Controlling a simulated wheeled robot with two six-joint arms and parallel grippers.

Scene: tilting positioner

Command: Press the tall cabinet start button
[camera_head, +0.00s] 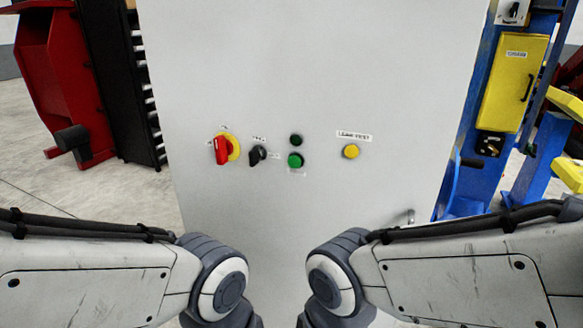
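The tall light-grey cabinet (310,60) fills the middle of the head view, its flat front facing me. On it are a green button (295,160) with a small dark green round element (295,140) just above it, and a yellow button (351,151) to the right under a label that seems to read lamp test. Which one is the start button cannot be read from the labels. My two arms come in from the lower left and lower right, in front of the cabinet. Both grippers are below the picture's edge.
Left of the green button are a red rotary switch (221,150) on a yellow plate and a black selector knob (257,155). A small handle (406,217) sits low on the right. Red machinery (62,80) stands left, a blue frame with a yellow box (512,83) right.

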